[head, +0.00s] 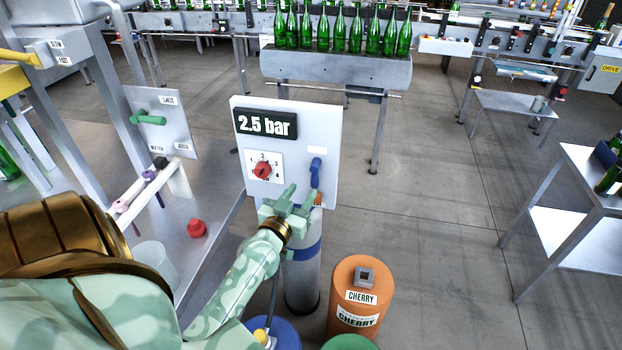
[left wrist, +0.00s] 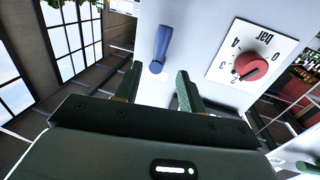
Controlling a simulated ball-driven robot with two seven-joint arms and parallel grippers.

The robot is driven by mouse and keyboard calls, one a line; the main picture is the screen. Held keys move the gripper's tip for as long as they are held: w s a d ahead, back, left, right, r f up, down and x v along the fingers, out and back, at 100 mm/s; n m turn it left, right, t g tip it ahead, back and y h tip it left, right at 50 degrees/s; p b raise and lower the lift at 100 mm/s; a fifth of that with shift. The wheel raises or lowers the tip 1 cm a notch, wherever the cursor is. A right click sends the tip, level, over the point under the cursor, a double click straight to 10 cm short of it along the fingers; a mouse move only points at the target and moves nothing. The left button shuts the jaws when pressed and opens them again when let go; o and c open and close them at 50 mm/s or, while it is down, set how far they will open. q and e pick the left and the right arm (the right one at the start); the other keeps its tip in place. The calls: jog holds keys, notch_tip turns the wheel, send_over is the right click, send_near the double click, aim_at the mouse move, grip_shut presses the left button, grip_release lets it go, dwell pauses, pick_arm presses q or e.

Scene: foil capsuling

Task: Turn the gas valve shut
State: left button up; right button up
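A blue lever handle (head: 315,172), which looks like the gas valve, sits on the right side of a pale panel (head: 325,120). The lever stands roughly upright. The small label above it is too small to read. My left gripper (head: 298,196) is open and empty, just below and in front of the lever. In the left wrist view the lever (left wrist: 160,48) appears beyond and between the two open fingers (left wrist: 160,80), with no clear contact. A red dial knob (head: 262,170) is left of the lever, under a display reading 2.5 bar (head: 265,124). My right gripper is not in view.
A grey cylinder with a blue band (head: 304,275) stands below the panel. An orange CHERRY drum (head: 360,300) is to its right. Another panel with a green handle (head: 148,118) and a red knob-like object (head: 197,228) are at left. Green bottles (head: 340,30) stand behind.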

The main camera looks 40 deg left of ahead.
aim_at(313, 177)
pick_arm(q)
jog(key=x, duration=0.6)
jog(key=shift+w, duration=0.3)
grip_shut()
